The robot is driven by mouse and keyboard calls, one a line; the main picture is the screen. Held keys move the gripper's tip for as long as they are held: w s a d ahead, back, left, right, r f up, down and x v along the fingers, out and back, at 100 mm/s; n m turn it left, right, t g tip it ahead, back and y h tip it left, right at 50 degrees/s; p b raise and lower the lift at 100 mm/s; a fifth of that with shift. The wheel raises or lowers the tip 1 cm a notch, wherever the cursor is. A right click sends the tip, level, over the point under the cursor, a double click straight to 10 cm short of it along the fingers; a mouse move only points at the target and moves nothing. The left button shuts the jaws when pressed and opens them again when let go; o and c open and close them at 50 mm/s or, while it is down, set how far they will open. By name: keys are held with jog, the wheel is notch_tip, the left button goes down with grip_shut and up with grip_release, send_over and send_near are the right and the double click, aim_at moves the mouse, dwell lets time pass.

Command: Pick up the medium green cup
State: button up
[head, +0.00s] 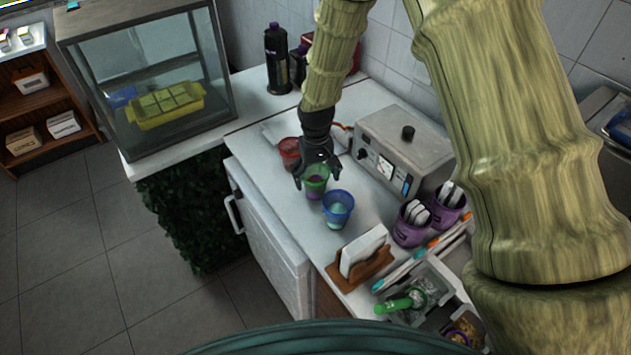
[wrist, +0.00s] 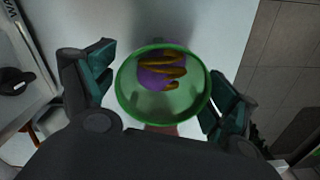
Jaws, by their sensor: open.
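The green cup (head: 315,187) stands on the white counter (head: 262,192), between a red cup (head: 289,150) and a blue cup (head: 338,210). In the wrist view I look down into the green cup (wrist: 160,108); something purple with a brown swirl (wrist: 162,72) shows in it. My gripper (head: 317,172) is open just above and around the cup. In the wrist view its two fingers stand on the left and right of the cup's rim. Whether either finger touches the cup I cannot tell. The cup's lower part is hidden in the wrist view.
A grey machine (head: 403,150) stands close on the right of the cups. Purple holders (head: 410,230) and a wooden napkin holder (head: 360,268) are nearer the front. A glass case (head: 155,80) stands at the left. The counter's left strip is clear.

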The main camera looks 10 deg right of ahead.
jog(key=shift+a+f+p, duration=0.15)
jog(key=shift+f+p, duration=0.45)
jog(key=shift+f, duration=1)
jog(key=c, duration=0.9)
jog(key=shift+o, duration=0.2)
